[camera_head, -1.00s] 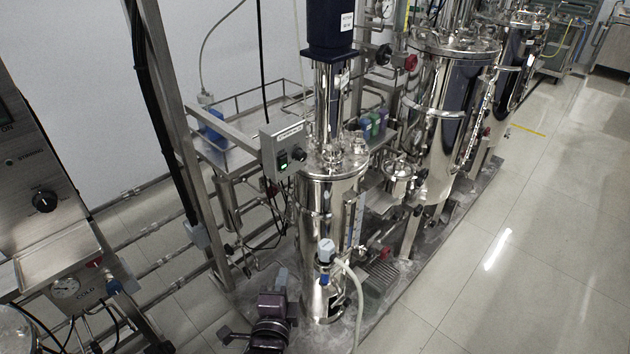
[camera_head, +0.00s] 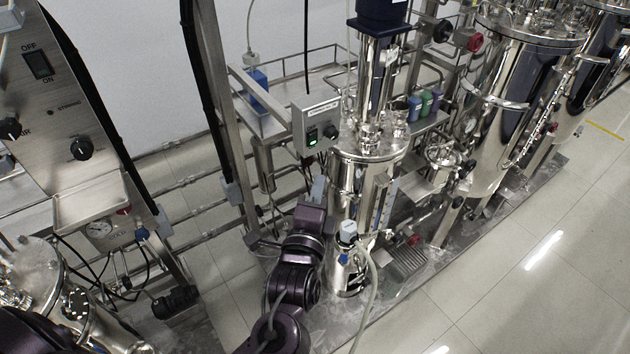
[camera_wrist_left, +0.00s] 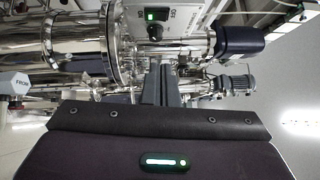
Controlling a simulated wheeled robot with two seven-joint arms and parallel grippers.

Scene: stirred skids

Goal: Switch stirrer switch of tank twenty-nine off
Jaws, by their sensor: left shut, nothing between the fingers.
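A grey control box (camera_head: 326,119) is mounted beside a slim steel tank (camera_head: 352,185) with a dark blue motor (camera_head: 381,12) on top. On its face are a green-lit rocker switch (camera_head: 312,137) and a black knob (camera_head: 330,132). The label is too small to read, so I cannot confirm the tank number. My left gripper (camera_head: 318,188) is below the box, apart from it, its fingers pointing up. In the left wrist view the shut, empty fingers (camera_wrist_left: 161,84) point toward the lit switch (camera_wrist_left: 151,15) and knob (camera_wrist_left: 154,31).
A panel with an OFF/ON switch (camera_head: 38,66) and dials stands at the left. A steel frame post (camera_head: 221,95) rises left of the box. Larger steel tanks (camera_head: 510,100) stand at the right. A pale hose (camera_head: 372,285) hangs in front of the slim tank. Floor at the right is clear.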

